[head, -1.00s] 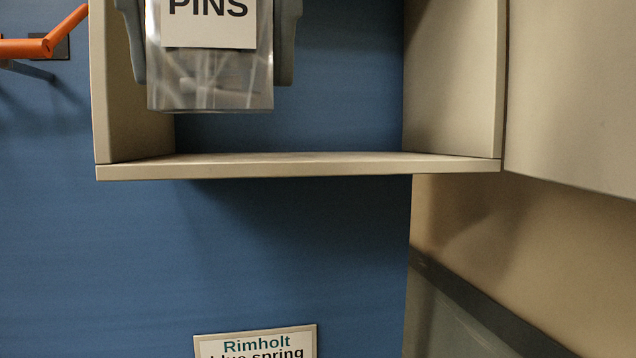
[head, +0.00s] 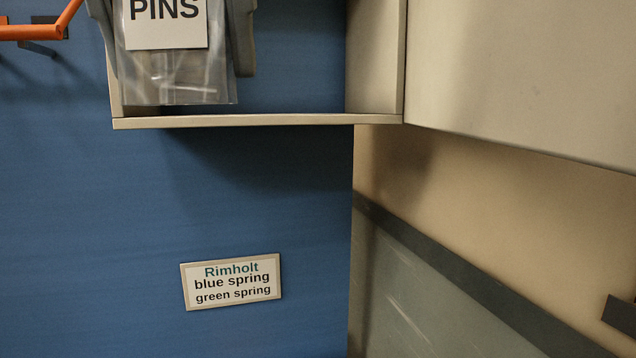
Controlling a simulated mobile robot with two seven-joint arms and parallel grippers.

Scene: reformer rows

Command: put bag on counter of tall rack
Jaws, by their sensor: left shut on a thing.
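The bag (head: 180,78) is a clear plastic pouch with a white label reading "PINS", at the top left of the head view. Its top is cut off by the frame edge. My left gripper (head: 176,62) is shut on it, with grey fingers at its two sides. The bag hangs upright in front of a beige open shelf box, its lower edge just above the board's front edge in the picture. I cannot tell a tall rack or its counter for certain. My right gripper is not in view.
The beige shelf box (head: 255,120) is on a blue wall panel. A sign (head: 231,282) reads "Rimholt blue spring green spring". A beige cabinet (head: 520,70) fills the upper right. An orange bar (head: 35,32) is at the top left. A dark object (head: 620,315) shows at the right edge.

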